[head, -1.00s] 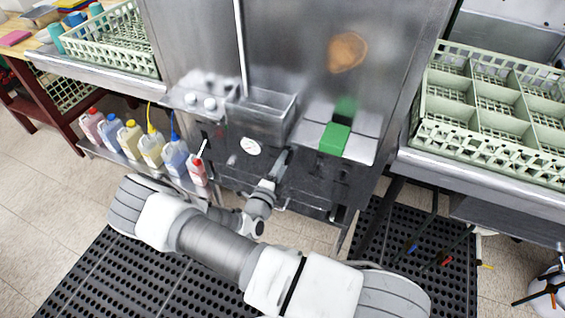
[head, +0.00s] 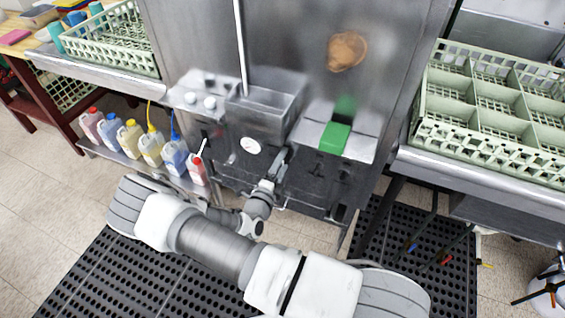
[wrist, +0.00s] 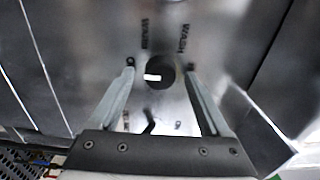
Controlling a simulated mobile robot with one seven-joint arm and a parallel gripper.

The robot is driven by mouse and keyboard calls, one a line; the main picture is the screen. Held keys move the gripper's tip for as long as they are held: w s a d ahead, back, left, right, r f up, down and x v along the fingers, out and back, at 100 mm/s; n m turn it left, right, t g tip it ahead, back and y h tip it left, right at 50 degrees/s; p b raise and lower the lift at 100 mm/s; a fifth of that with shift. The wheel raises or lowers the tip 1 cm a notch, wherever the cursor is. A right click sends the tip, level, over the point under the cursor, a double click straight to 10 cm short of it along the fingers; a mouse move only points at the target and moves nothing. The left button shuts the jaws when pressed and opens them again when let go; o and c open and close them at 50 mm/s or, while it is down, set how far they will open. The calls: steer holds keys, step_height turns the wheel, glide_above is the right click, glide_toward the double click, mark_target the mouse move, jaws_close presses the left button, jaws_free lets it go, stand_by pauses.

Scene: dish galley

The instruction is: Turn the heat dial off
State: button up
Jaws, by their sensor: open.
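A round dark dial (wrist: 159,73) with a short white mark lying across it sits on the grey metal panel in the wrist view. Printed lettering stands above it; the right-hand word reads WASH. My gripper (wrist: 160,70) is open. Its two fingers point at the panel, one on each side of the dial, with gaps between them and the dial. I cannot tell how far the fingertips are from the panel. In the head view my gripper (head: 287,156) is at the front of the steel machine (head: 290,50), and I cannot make out the dial there.
A white round gauge (head: 250,146) is left of my gripper, below an open metal tray (head: 268,110). A green block (head: 334,138) is to the right. Several bottles (head: 151,148) stand on a low shelf at left. Pale green racks sit on both side counters.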

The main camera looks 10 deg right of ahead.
steer(key=v, duration=1.7)
steer(key=s+d+r+m+g+p, duration=0.15)
steer(key=d+r+m+g, duration=0.25)
steer(key=r+m+g, duration=0.55)
steer(key=s+d+r+m+g+p, duration=0.1)
steer(key=s+d+r+m+g, duration=0.3)
steer(key=r+m, duration=1)
steer(key=s+r+m+t+y, duration=0.2)
steer(key=s+r+m+y, duration=0.2)
steer(key=r+m, duration=0.4)
steer(key=s+d+r+m+t+y+p, duration=0.1)
steer(key=r+m+y, duration=0.5)
steer(key=m, duration=0.9)
step_height(320, 180, up, 3)
steer(key=s+t, duration=0.1)
steer(key=s, duration=0.1)
steer(key=shift+s+d+f+y+p, duration=0.15)
steer(key=shift+s+d+y+p, duration=0.15)
steer(key=shift+s, duration=0.1)
